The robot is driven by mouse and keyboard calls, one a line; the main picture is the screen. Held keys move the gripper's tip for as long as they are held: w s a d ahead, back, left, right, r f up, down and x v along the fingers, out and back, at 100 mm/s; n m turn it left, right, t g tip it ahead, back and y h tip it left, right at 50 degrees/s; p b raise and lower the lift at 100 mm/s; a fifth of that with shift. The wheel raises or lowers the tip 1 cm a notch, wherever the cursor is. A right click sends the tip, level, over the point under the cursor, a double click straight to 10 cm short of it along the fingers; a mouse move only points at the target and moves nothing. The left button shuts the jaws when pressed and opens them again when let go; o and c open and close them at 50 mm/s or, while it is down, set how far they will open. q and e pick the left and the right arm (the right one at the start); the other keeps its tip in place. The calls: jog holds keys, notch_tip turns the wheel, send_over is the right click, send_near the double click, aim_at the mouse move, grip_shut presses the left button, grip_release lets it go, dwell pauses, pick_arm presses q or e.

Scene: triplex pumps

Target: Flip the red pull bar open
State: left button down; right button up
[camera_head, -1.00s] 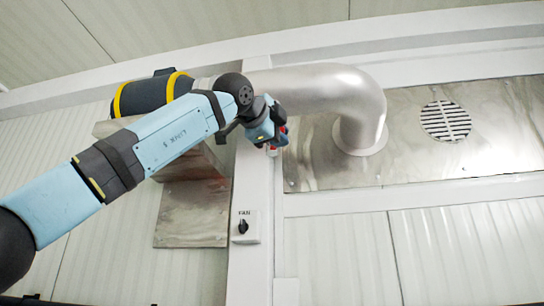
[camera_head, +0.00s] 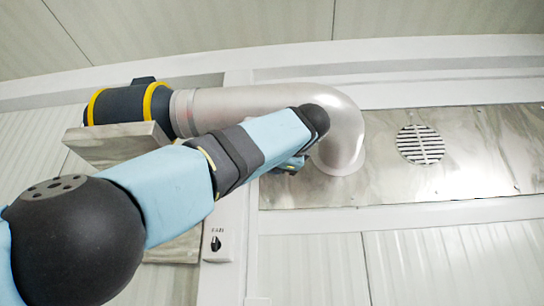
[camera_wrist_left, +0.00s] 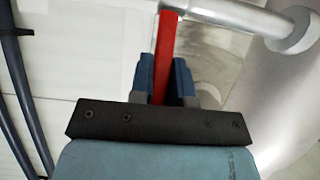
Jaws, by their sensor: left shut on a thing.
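The red pull bar (camera_wrist_left: 166,38) runs up the picture in the left wrist view, between the blue fingers of my left gripper (camera_wrist_left: 165,78). The gripper is shut on the bar. The bar's upper end meets a pale horizontal rod (camera_wrist_left: 230,14) that ends in a round collar at the right. My right gripper is in neither view.
A large silver pipe (camera_head: 345,130) bends into the metal wall panel (camera_head: 470,170), close to my left arm. A round vent (camera_head: 420,144) is to its right. A fan switch (camera_head: 216,243) sits on the white post below the arm.

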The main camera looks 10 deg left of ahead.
pick_arm(q)
jog(key=shift+w+n+g+y+p, duration=0.4)
jog(key=shift+n+g+y+p, duration=0.2)
jog(key=shift+n+y+p, duration=0.25)
jog(key=c, duration=1.1)
grip_release()
jog(key=shift+w, duration=0.1)
